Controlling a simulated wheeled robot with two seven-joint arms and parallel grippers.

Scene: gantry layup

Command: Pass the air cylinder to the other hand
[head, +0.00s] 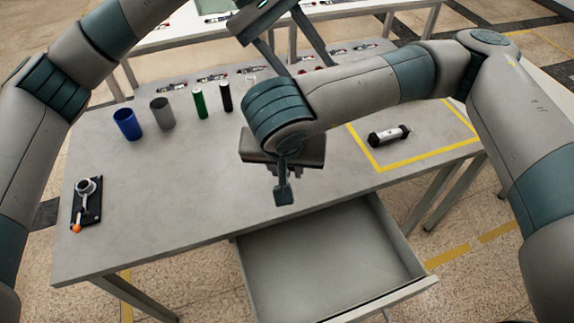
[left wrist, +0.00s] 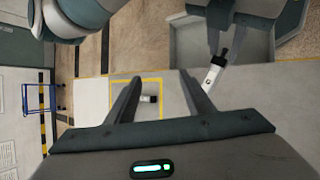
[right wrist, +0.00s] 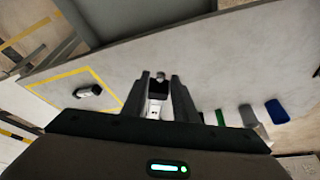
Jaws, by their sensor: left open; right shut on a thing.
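The air cylinder, white with a dark end, shows between my right gripper's fingers in the right wrist view (right wrist: 156,96) and in the left wrist view (left wrist: 212,76). My right gripper (right wrist: 160,80) is shut on it, above the table. In the head view the right gripper (head: 283,190) points down, and the held cylinder is mostly hidden by my right arm. My left gripper (left wrist: 160,78) is open and empty. In its wrist view the held cylinder appears beside the right finger, not between the fingers; the depth gap is unclear. In the head view the left gripper (head: 300,65) is at the top centre.
A second black-and-white cylinder (head: 389,135) lies inside the yellow outline (head: 447,152). A blue cup (head: 127,124), grey cup (head: 161,113), and green (head: 199,103) and black (head: 225,97) cylinders stand at the back. A black fixture (head: 87,203) is left. The drawer (head: 325,265) is open.

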